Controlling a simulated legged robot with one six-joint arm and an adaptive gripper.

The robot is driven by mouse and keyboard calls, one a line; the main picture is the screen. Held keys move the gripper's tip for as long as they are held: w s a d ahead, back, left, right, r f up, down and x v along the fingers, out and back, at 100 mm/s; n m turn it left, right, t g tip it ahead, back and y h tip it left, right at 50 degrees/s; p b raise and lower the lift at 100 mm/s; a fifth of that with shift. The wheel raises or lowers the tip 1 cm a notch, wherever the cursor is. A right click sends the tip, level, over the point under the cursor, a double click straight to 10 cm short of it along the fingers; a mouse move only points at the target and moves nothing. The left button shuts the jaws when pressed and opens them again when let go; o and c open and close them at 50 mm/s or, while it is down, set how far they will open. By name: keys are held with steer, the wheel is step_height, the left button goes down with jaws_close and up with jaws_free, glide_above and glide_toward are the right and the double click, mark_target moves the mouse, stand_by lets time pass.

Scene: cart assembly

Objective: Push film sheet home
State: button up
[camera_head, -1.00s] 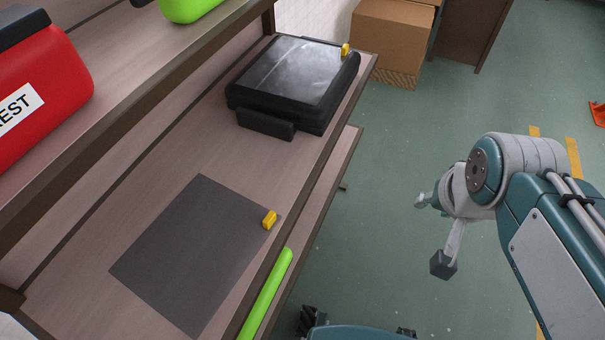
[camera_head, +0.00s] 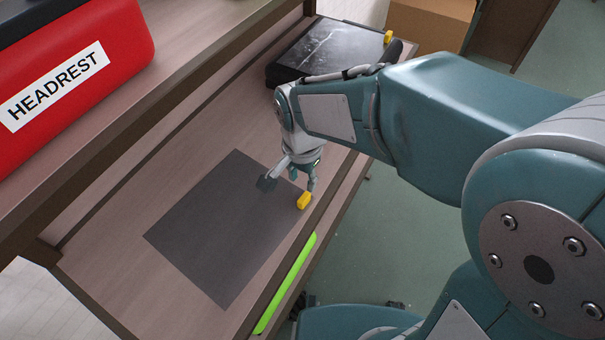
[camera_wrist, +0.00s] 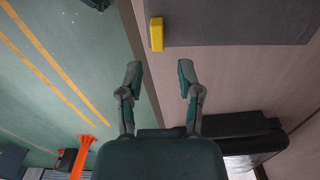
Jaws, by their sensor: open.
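A flat dark grey sheet (camera_head: 215,245) lies on the shelf, with a small yellow tab (camera_head: 304,201) at its right corner. Farther back sits a black case (camera_head: 285,75) with a glossy, cloudy-patterned film sheet (camera_head: 335,50) on top and another yellow tab (camera_head: 388,37) at its far end. My gripper (camera_head: 288,190) is open and empty, above the grey sheet's right corner, close to its tab. In the wrist view my gripper (camera_wrist: 160,78) is apart from the nearer tab (camera_wrist: 156,34). The case (camera_wrist: 235,124) shows at lower right; my arm hides part of it in the head view.
A red bag labelled HEADREST (camera_head: 75,85) is on the upper shelf at left. A bright green bar (camera_head: 287,283) runs along the shelf's front edge. A cardboard box (camera_head: 432,24) stands behind. Open floor (camera_head: 400,240) lies to the right; an orange object (camera_wrist: 82,150) is on it.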

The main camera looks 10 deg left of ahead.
mark_target(304, 197)
step_height(304, 197, down, 8)
steer(key=shift+d+r, duration=0.1)
steer(key=shift+r, duration=0.1)
jaws_close()
steer(key=shift+r, duration=2.05)
